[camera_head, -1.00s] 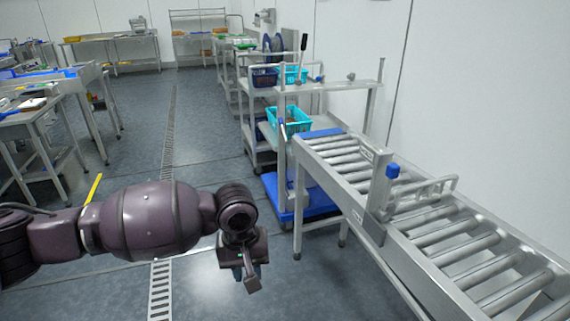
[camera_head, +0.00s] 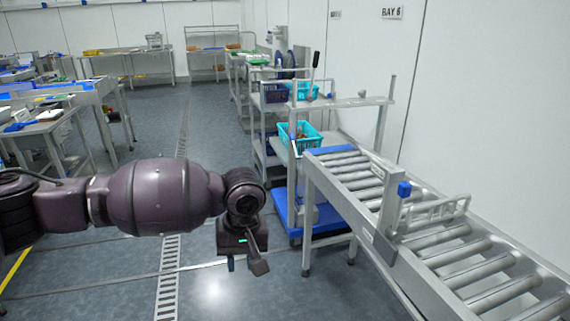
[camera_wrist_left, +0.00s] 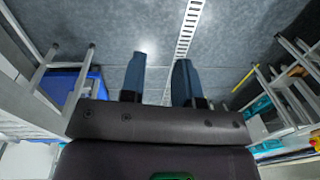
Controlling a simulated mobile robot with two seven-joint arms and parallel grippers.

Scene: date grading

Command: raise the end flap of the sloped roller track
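The sloped roller track (camera_head: 365,187) runs along the right side of the head view, with metal rollers between grey rails. A blue plate (camera_head: 330,150) lies across its far end. I cannot tell for certain which part is the end flap. My left gripper (camera_head: 244,264) hangs over the floor left of the track, apart from it. Its two fingers (camera_wrist_left: 160,83) are spread and empty in the left wrist view. My right gripper is not in view.
A shelved cart (camera_head: 285,207) with turquoise baskets (camera_head: 299,136) and a blue base stands beyond the track's far end. Work tables (camera_head: 45,125) stand at left. Open floor (camera_head: 210,295) lies between, with a drain grate. A white wall bounds the right.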

